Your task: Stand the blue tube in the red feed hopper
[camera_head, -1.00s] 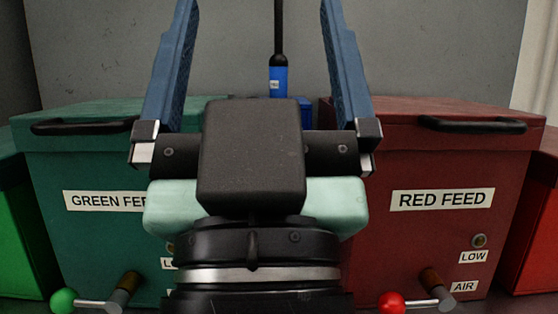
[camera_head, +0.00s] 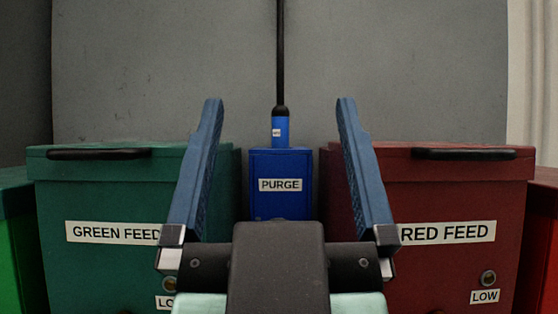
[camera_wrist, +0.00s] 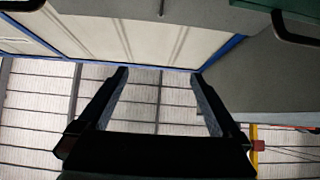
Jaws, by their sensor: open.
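The blue tube (camera_head: 280,130) hangs upright at the lower end of a black rod, just above or behind the blue PURGE box (camera_head: 281,207); I cannot tell whether they touch. The dark red RED FEED hopper (camera_head: 441,190) stands at the right, its lid with a black handle looking shut. My gripper (camera_head: 278,108) is open and empty, its two blue fingers pointing up on either side of the tube in the picture, nearer to the camera. In the wrist view my gripper (camera_wrist: 160,78) shows open with nothing between the fingers.
The GREEN FEED hopper (camera_head: 110,200) stands at the left, with a black handle on its lid. A bright green box (camera_head: 14,250) and a bright red box (camera_head: 541,255) flank the hoppers. A grey wall (camera_head: 170,70) closes the back.

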